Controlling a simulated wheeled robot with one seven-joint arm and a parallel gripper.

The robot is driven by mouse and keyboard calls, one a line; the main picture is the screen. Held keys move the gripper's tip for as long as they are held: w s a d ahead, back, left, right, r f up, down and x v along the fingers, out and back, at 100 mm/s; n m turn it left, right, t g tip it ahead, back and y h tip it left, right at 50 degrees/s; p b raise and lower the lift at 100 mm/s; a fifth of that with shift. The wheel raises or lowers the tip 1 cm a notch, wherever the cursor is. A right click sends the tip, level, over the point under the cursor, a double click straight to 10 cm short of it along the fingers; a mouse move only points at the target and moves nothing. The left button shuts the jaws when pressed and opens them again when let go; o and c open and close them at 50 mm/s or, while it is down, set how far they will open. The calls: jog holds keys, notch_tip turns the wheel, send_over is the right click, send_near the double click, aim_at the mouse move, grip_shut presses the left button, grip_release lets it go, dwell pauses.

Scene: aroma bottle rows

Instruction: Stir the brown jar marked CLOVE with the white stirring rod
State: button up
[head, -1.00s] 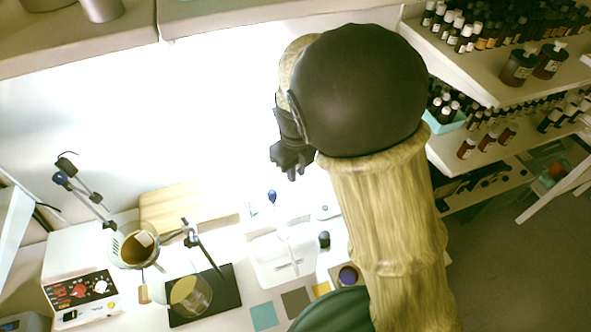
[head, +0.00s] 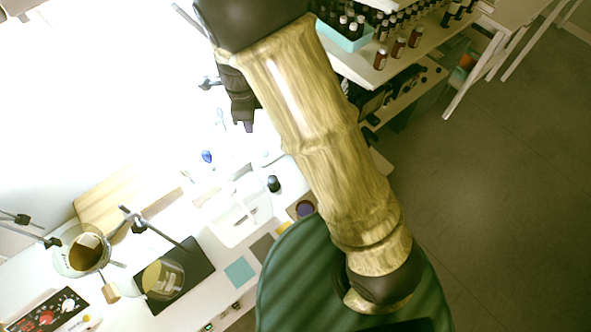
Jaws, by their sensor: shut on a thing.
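My gripper (head: 242,110) is dark and hangs below the arm's wrist in the upper left of the head view, over the bright bench. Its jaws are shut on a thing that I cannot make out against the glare. I cannot pick out the white stirring rod. No label is readable, so I cannot tell which container is the CLOVE jar. A small dark bottle (head: 273,184) stands on the bench below the gripper. A dark round item (head: 305,208) sits on a brownish square nearby.
A white tray or scale (head: 240,218), a wooden board (head: 105,203), glassware on a stand (head: 84,252) and a beaker on a black plate (head: 163,278) occupy the bench. Shelves of small bottles (head: 400,45) are at upper right. Open floor (head: 490,200) lies at right.

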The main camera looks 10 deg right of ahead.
jog(key=w+d+f+n, duration=0.3)
jog(key=d+f+n, duration=1.5)
jog(key=d+n, duration=0.1)
jog(key=shift+d+f, duration=0.25)
jog(key=shift+d, duration=0.25)
jog(key=shift+s+a, duration=0.1)
